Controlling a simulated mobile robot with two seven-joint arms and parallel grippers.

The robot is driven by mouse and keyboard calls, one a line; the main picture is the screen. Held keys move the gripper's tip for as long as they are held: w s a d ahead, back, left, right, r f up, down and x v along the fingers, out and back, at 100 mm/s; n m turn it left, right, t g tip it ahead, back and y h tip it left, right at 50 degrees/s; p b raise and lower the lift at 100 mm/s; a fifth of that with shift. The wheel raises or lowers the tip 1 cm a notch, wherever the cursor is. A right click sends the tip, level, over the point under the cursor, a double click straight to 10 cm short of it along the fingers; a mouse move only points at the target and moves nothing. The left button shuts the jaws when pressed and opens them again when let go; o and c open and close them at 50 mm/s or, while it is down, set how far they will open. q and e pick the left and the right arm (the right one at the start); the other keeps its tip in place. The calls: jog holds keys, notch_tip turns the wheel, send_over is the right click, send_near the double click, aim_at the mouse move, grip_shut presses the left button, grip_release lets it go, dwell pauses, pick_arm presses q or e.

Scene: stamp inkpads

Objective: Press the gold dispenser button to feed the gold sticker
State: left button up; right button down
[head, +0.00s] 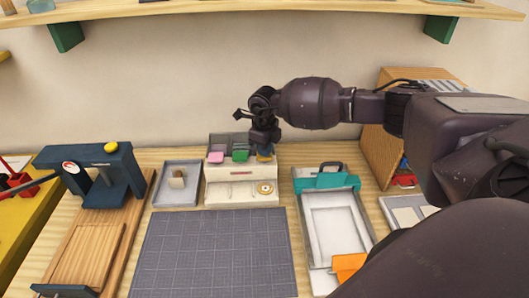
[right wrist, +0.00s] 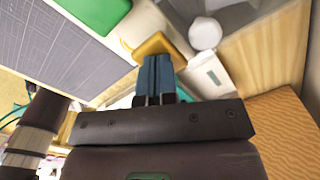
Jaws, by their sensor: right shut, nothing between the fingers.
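A cream dispenser (head: 240,173) stands at the back middle of the table. Its top has a pink button (head: 215,157), a green button (head: 240,156) and a gold button (head: 264,158). A round gold-and-white piece (head: 265,188) shows on its front right. My right gripper (head: 264,150) is shut and empty, pointing down over the gold button and partly hiding it. In the right wrist view the closed fingertips (right wrist: 155,60) overlap the near edge of the gold button (right wrist: 155,44); I cannot tell if they press it. The left gripper is not in view.
A grey tray (head: 163,196) stands left of the dispenser. A dark gridded mat (head: 213,255) lies in front. A teal-clamped frame (head: 354,215) is on the right, a press (head: 90,158) on the left. A wooden cabinet (head: 368,150) stands behind at right.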

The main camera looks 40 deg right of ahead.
jog(key=shift+r+p, duration=0.7)
jog(key=shift+r, duration=0.9)
jog(key=shift+r+p, duration=0.6)
jog(key=shift+r, duration=0.65)
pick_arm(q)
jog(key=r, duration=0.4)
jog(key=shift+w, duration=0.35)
